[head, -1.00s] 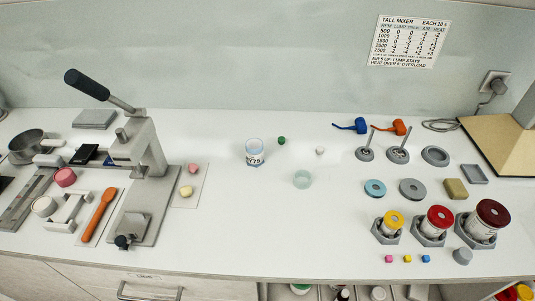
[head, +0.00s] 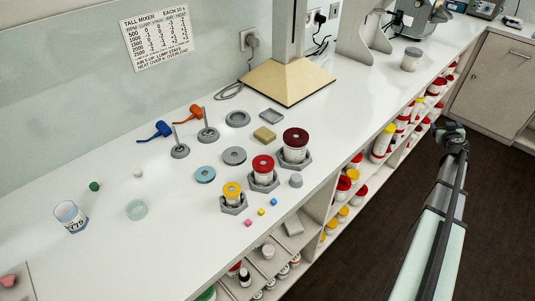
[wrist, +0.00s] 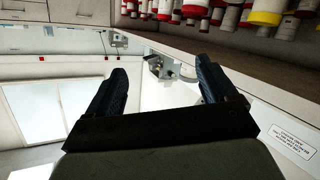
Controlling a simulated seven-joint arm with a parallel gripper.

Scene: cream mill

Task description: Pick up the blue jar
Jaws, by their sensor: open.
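I cannot make out the blue jar in the wrist view.
Shelves under the counter hold several lidded jars (head: 384,140).

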